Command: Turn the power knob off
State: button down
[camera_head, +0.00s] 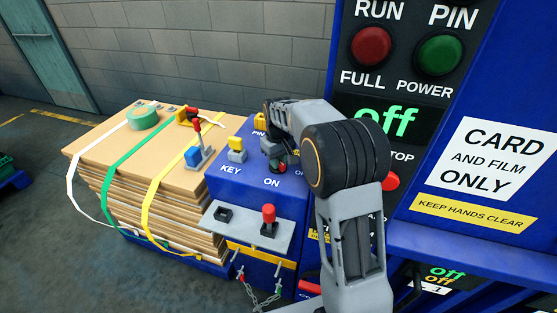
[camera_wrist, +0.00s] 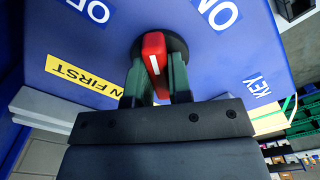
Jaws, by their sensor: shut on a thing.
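The power knob is a red bar with a white line, on a dark round base on a blue panel; in the wrist view the knob (camera_wrist: 153,48) stands near upright in the picture. The word OFF is to its upper left and ON to its upper right. I cannot tell which word the white line marks. My gripper (camera_wrist: 155,80) is shut on the knob, one finger on each side. In the head view my gripper (camera_head: 276,160) reaches down to the blue panel (camera_head: 240,187), and the knob is mostly hidden there.
A display (camera_head: 387,122) reads "off" in green. A yellow key block (camera_head: 237,148) stands left of my gripper, and a red-topped lever (camera_head: 268,217) sits below on a grey plate. Strapped cardboard (camera_head: 160,190) is stacked at left. A red stop button (camera_head: 391,181) is beside my arm.

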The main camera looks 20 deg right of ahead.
jog(key=n, duration=0.3)
jog(key=shift+n, duration=2.1)
jog(key=c, duration=1)
grip_release()
jog(key=shift+c, duration=0.2)
jog(key=shift+r, duration=0.1)
notch_tip(320, 180, up, 14)
jog(key=shift+f, duration=0.2)
